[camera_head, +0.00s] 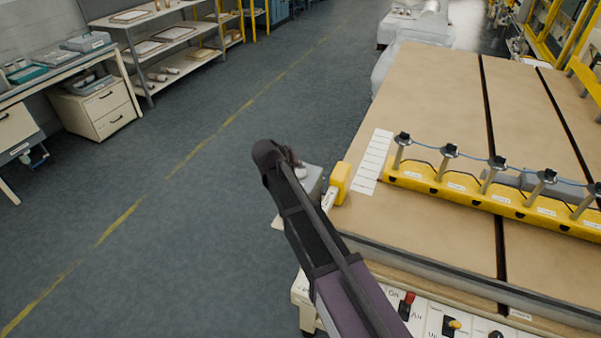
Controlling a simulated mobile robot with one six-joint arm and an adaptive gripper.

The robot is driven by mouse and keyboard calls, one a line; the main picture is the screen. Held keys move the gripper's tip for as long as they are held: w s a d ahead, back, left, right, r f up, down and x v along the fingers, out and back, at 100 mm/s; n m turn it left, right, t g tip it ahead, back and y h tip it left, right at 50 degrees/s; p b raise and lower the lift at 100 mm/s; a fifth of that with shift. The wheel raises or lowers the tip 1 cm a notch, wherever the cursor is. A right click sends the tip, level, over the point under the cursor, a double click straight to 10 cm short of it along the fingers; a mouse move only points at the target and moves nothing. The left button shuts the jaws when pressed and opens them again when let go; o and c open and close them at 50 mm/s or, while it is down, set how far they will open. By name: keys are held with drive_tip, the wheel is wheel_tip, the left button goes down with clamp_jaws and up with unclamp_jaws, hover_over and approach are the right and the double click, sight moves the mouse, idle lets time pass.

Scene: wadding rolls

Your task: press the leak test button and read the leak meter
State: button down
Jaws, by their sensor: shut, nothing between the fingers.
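My arm reaches up from the bottom edge, left of the table. My gripper (292,157) is at its far end, partly hidden behind the dark wrist, small and shut with nothing in it. It is over the floor side of the table's left edge, apart from the panel. The control panel (428,322) runs along the table's front, cut off by the bottom edge. It carries a red-topped switch (408,298), a yellow-topped control (453,325) and a dark knob (495,335). Their labels are too small to read surely. I cannot pick out the leak test button or the leak meter.
The brown-topped table (432,95) bears a yellow rail (480,195) with several upright clamps joined by a tube. A yellow block (340,182) and grey box (312,180) are by its left corner. Shelves (165,45) and a drawer unit (95,105) stand left. The floor between is clear.

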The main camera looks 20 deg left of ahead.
sight(300, 173)
drive_tip(key=shift+f+b, duration=0.8)
drive_tip(key=shift+f, duration=0.1)
idle(1.0)
drive_tip(key=shift+r, duration=0.2)
drive_tip(key=shift+r+p, duration=0.8)
drive_tip(key=shift+p, duration=0.15)
drive_tip(key=shift+r+p, duration=2.5)
drive_tip(key=shift+p, duration=0.05)
